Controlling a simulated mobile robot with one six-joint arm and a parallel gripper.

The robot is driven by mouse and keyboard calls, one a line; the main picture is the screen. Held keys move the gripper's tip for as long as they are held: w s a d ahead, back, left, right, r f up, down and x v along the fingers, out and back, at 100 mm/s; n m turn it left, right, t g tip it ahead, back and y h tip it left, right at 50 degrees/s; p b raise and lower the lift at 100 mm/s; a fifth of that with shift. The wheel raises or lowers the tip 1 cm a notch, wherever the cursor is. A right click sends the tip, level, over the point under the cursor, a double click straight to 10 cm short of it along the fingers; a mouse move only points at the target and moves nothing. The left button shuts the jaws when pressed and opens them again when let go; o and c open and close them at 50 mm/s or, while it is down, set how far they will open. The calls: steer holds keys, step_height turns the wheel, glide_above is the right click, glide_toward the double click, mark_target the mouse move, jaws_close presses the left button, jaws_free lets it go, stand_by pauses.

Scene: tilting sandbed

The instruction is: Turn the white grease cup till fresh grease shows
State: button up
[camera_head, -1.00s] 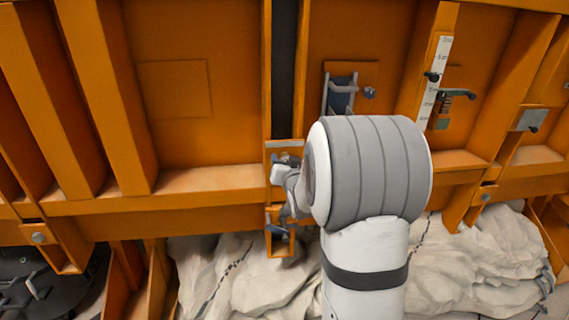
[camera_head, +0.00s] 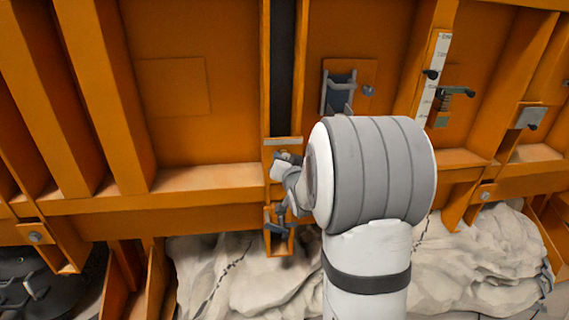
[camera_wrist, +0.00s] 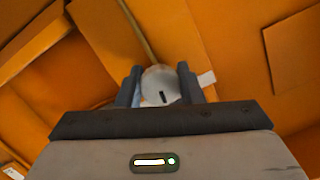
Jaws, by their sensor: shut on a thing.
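The white grease cup (camera_wrist: 156,80) shows in the wrist view as a pale round face with a small dark slot. My gripper (camera_wrist: 160,84) has one dark finger on each side of it and is shut on it. I cannot make out any grease in either view.
A latch-like grey bracket (camera_head: 339,94) sits on the orange wall above my wrist. A white scale strip (camera_head: 434,80) and a dark spring lever (camera_head: 452,94) are to its right. Below the gripper is an orange box bracket (camera_head: 280,244). Pale sand (camera_head: 237,280) lies underneath.

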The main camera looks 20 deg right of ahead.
steer(key=m+y+b, duration=0.1)
steer(key=m, duration=0.2)
steer(key=shift+m+t, duration=0.3)
steer(key=shift+t, duration=0.1)
steer(key=m+b, duration=0.1)
steer(key=m, duration=0.3)
steer(key=shift+t+y, duration=0.3)
steer(key=shift+y, duration=0.1)
steer(key=m+t, duration=0.1)
steer(key=m, duration=0.3)
steer(key=shift+m+b, duration=0.65)
steer(key=shift+m, duration=1.25)
steer(key=o, duration=1)
steer(key=shift+c, duration=0.2)
steer(key=v, duration=0.7)
steer(key=shift+s+f, duration=0.2)
steer(key=shift+s, duration=0.2)
